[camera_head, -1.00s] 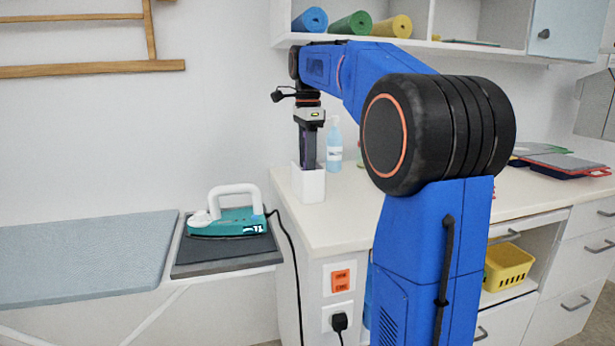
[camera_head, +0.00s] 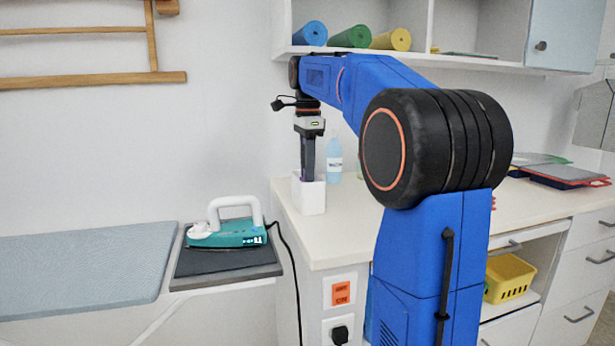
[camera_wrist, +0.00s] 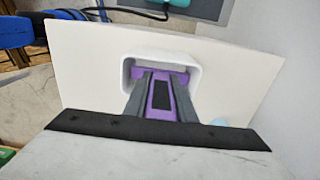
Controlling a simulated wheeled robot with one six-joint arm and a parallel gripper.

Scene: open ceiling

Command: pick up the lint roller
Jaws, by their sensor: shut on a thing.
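The lint roller is purple; a part of it (camera_wrist: 184,104) shows between my fingers in the wrist view. It stands upright in a white holder (camera_head: 313,196) on the counter, and its lower end is hidden inside. My gripper (camera_head: 307,174) points straight down over the holder and is shut on the lint roller. In the wrist view my gripper (camera_wrist: 160,78) has a grey finger on each side of the purple part, close to the holder's opening.
A clear bluish bottle (camera_head: 334,160) stands just behind the holder. A teal iron (camera_head: 238,234) rests on the ironing board (camera_head: 85,262) at left, its cord running by the counter edge. A shelf (camera_head: 470,60) with rolled mats hangs above my arm.

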